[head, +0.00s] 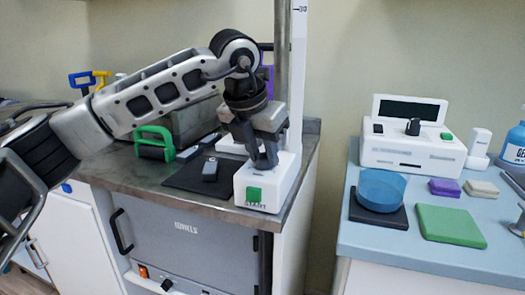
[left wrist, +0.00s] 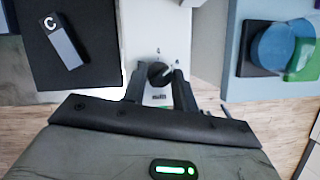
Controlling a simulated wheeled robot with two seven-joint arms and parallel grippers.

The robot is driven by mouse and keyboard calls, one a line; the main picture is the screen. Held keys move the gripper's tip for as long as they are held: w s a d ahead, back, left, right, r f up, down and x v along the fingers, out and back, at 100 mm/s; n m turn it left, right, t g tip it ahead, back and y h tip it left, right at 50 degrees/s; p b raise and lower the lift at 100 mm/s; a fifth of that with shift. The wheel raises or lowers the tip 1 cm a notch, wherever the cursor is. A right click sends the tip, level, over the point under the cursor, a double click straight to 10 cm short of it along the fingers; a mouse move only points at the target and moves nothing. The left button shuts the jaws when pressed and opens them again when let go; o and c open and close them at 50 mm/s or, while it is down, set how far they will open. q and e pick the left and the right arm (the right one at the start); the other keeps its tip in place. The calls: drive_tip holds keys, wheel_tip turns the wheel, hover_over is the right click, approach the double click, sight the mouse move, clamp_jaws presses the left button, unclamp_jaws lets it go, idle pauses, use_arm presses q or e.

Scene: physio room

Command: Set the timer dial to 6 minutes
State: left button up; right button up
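The timer is a white box (head: 280,186) with a green START button (head: 254,194), at the right end of the steel counter. Its black dial (left wrist: 158,72) shows in the left wrist view, with small marks on the white face around it. In the head view the gripper hides the dial. My left gripper (head: 264,162) points down at the timer top. In the left wrist view its fingers (left wrist: 161,76) stand on both sides of the dial, close against it. The dial's exact setting is too small to read. Only grey parts, perhaps of my right gripper, show at the right edge.
A dark mat (head: 196,179) with a small grey block (head: 210,169) lies left of the timer. A green-handled object (head: 154,143) stands behind it. Across a gap, the blue counter (head: 360,236) holds a white device (head: 412,150), a blue round tub (head: 381,188) and coloured blocks.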

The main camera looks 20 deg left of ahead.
use_arm(q)
drive_tip(key=shift+m+h+p, duration=0.4)
drive_tip(key=shift+m, duration=0.4)
drive_tip(key=o, duration=1)
use_arm(e)
drive_tip(key=shift+s+d+r, duration=0.15)
drive_tip(key=shift+r, duration=0.5)
use_arm(q)
drive_tip(key=p+v, duration=0.1)
drive_tip(key=v, duration=1.5)
drive_tip(key=shift+w+r+p, duration=0.1)
drive_tip(key=shift+w+p, duration=0.15)
drive_tip(key=shift+p, duration=0.1)
use_arm(e)
drive_tip(key=r, duration=0.2)
drive_tip(key=r+t, duration=0.1)
drive_tip(key=shift+d+r+h, duration=0.2)
drive_tip(key=shift+d+h, duration=0.1)
drive_tip(key=shift+d, duration=0.1)
drive_tip(key=shift+s, duration=0.1)
